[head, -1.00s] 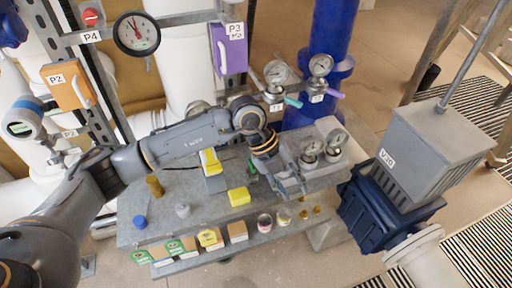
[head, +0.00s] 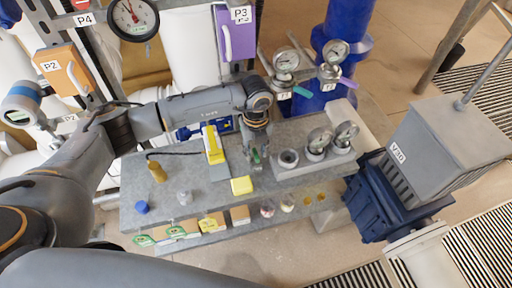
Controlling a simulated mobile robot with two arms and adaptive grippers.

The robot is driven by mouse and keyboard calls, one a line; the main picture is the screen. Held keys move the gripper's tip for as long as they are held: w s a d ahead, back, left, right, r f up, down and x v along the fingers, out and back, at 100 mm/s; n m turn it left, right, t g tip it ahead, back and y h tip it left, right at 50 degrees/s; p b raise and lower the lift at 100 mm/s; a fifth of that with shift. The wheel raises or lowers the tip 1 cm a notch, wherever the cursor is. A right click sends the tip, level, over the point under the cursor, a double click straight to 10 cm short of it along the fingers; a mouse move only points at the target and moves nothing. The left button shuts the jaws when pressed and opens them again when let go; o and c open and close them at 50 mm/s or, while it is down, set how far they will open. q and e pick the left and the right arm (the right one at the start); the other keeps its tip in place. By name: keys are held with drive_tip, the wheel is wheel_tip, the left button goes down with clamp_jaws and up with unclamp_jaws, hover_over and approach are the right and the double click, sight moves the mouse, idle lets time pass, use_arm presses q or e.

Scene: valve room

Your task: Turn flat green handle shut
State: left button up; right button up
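A flat teal-green handle (head: 302,92) sticks out to the right from a small valve under a round gauge (head: 286,60), in front of the blue pipe. My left gripper (head: 256,160) points down over the grey bench, below and left of this handle and apart from it. A small green patch shows at its fingertips; I cannot tell whether it is part of the gripper or a thing behind it. The finger gap is too small to read. My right gripper is not in view.
A purple handle (head: 347,82) sits on the neighbouring valve under a second gauge (head: 335,50). A block with two gauges (head: 318,158) stands on the bench (head: 205,220), right of my gripper. A yellow block (head: 241,185) lies nearby. A grey V-labelled box (head: 440,140) stands at right.

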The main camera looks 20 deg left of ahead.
use_arm(q)
drive_tip(key=shift+s, duration=0.1)
clamp_jaws()
drive_tip(key=shift+f+m+b, duration=0.15)
drive_tip(key=shift+m+b, duration=0.35)
drive_tip(key=shift+b, duration=0.2)
drive_tip(key=m+b, duration=1.3)
drive_tip(key=b, duration=0.2)
drive_tip(key=shift+m, duration=0.4)
drive_tip(key=shift+m+b, duration=1.45)
drive_tip(key=shift+m, duration=0.15)
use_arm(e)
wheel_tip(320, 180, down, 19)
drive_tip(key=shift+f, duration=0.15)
use_arm(q)
drive_tip(key=shift+r, duration=0.25)
unclamp_jaws()
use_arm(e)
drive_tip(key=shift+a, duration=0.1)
